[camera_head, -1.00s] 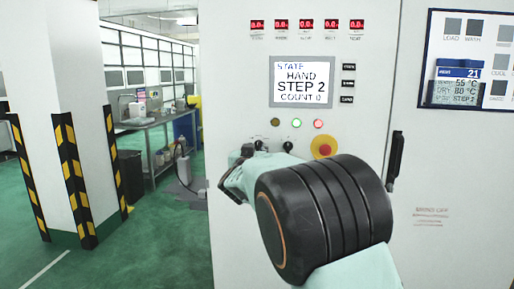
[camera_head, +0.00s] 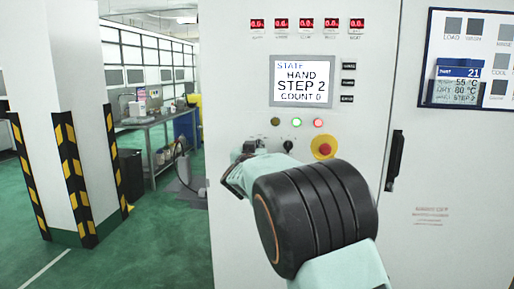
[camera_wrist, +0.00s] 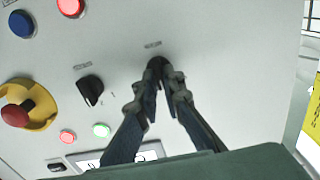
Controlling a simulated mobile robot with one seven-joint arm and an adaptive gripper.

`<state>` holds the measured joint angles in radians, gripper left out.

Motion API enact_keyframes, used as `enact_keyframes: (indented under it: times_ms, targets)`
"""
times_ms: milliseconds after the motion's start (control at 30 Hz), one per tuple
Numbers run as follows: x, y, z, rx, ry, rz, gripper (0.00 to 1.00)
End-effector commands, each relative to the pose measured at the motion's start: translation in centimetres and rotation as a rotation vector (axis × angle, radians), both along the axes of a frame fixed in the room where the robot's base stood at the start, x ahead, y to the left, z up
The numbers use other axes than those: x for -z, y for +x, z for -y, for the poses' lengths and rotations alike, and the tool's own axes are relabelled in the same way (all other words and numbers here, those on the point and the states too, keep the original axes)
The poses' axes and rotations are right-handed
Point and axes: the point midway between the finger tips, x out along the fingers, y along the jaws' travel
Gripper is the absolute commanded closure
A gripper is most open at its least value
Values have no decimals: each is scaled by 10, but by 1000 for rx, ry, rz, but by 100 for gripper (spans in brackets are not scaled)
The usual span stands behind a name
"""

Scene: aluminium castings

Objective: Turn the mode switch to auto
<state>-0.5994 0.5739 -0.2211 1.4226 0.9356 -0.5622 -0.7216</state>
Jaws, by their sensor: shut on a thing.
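The cabinet's control panel (camera_head: 235,100) faces me, and its screen (camera_head: 303,81) reads STATE HAND, STEP 2, COUNT 0. My gripper (camera_head: 248,151) is at the panel front, below the screen. In the wrist view, my gripper (camera_wrist: 162,78) has its two dark fingers closed around a black rotary switch knob (camera_wrist: 154,63), which they largely hide. A second black rotary switch (camera_wrist: 90,90) stands free beside it; it also shows in the head view (camera_head: 287,146). The labels above both knobs are too blurred to read, so I cannot tell which is the mode switch.
A red emergency stop on yellow (camera_head: 323,146) sits right of the switches, with lit green (camera_head: 297,122) and red (camera_head: 319,123) lamps above. A black door handle (camera_head: 395,160) is farther right. A striped pillar (camera_head: 75,120) and workbench (camera_head: 160,120) stand left.

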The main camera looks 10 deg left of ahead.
Motion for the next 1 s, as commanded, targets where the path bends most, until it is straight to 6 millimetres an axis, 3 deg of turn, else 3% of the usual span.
enact_keyframes:
  times_ms: [367,1000]
  targets:
    - [1,0,1,0,106,4,100]
    - [3,0,3,1,616,21,100]
